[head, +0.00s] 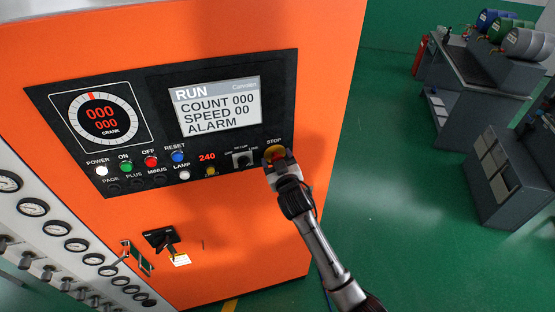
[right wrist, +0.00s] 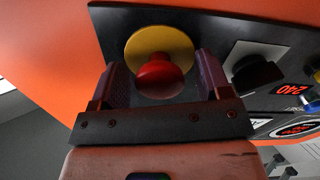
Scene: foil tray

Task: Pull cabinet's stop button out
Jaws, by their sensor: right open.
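The orange cabinet (head: 230,220) carries a black control panel (head: 222,168). Its stop button, a red mushroom head on a yellow disc, sits at the panel's lower right under the STOP label (head: 274,148). In the head view my right gripper (head: 277,158) covers most of the button. In the right wrist view the red stop button (right wrist: 160,77) lies between the two open fingers of my right gripper (right wrist: 161,85), with gaps on both sides. The yellow disc (right wrist: 158,38) shows behind it. My left gripper is not in view.
A dark selector knob (head: 243,159) is just left of the stop button; it also shows in the right wrist view (right wrist: 254,73). Grey workbenches (head: 470,95) stand far right. Green floor (head: 385,150) is clear between.

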